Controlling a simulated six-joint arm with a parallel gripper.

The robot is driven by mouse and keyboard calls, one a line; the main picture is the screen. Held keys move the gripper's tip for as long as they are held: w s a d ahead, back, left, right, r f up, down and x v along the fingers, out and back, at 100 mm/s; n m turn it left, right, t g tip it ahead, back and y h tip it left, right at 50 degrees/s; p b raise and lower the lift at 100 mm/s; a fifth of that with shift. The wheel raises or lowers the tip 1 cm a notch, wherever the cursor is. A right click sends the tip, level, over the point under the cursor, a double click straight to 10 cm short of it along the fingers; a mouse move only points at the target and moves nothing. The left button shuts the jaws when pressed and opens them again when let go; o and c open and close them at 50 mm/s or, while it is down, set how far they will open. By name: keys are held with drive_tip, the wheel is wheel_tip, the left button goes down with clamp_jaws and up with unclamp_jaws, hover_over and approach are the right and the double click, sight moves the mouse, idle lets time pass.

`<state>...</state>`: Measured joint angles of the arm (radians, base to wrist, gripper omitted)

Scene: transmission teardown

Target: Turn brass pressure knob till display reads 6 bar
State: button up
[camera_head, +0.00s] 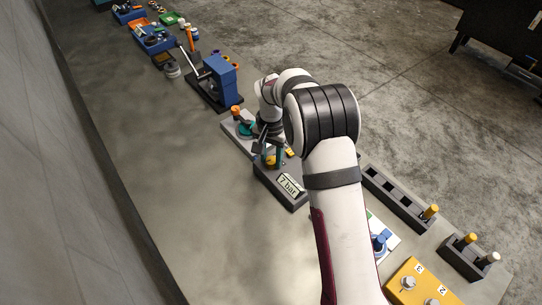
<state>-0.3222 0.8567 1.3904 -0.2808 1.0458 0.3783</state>
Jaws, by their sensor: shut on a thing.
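The pressure unit (264,181) is a dark grey box on the bench near the middle of the head view. Its pale display (289,187) reads 7 bar. The brass knob (271,163) shows as a small yellow-gold spot on top of the box, behind the display and partly hidden by my gripper. My gripper (271,156) points down over the knob and is shut on it. The fingertips are small and partly covered in this view.
A blue press (219,78) with a lever stands behind. Blue bins (153,38) of parts lie at the far end. A dark slotted rack (398,198) and a yellow block (416,284) are at the right. The bench's left side is clear, beside a wall.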

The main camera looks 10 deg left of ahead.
clamp_jaws()
drive_tip(key=shift+n, duration=2.6)
drive_tip(key=o, duration=1)
unclamp_jaws()
drive_tip(key=shift+o, duration=0.2)
